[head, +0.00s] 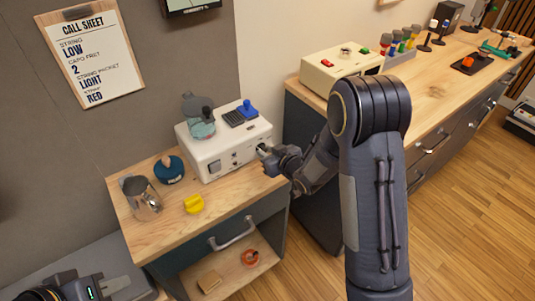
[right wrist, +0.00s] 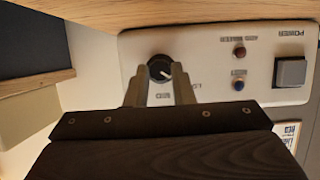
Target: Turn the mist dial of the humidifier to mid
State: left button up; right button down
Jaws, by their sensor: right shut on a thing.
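The humidifier (head: 215,155) is a white box on the small wooden-topped cabinet, with a clear tank and a blue part on top. Its mist dial (right wrist: 160,68) is a round black knob with a white pointer line, on the front panel in the right wrist view. The pointer slants down and to the right in that upside-down view. Small printed labels show around the knob, partly hidden by the fingers. My right gripper (right wrist: 158,84) has its fingers on both sides of the dial, shut on it. My left gripper (head: 108,288) is partly in view at the bottom left, its jaws unclear.
On the cabinet top (head: 165,225) stand a glass jar (head: 143,198), a dark blue round item (head: 169,170) and a yellow piece (head: 194,204).

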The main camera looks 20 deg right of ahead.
jog(key=shift+w+d+m+y+b, duration=0.1)
jog(key=shift+d+m+y+b, duration=0.25)
jog(key=shift+m+y, duration=0.4)
jog(key=shift+m+g+y, duration=0.25)
jog(key=shift+m+g, duration=0.05)
jog(key=shift+m, duration=0.45)
jog(key=m+y+p, duration=0.1)
jog(key=m+p, duration=0.1)
jog(key=shift+m+y, duration=0.4)
jog(key=shift+d+f+m+y+p, duration=0.1)
jog(key=shift+f+m+y+p, duration=0.1)
jog(key=shift+m+y+p, duration=0.45)
jog(key=shift+m, duration=0.25)
jog(key=c, duration=1.2)
grip_release()
jog(key=shift+c, duration=0.2)
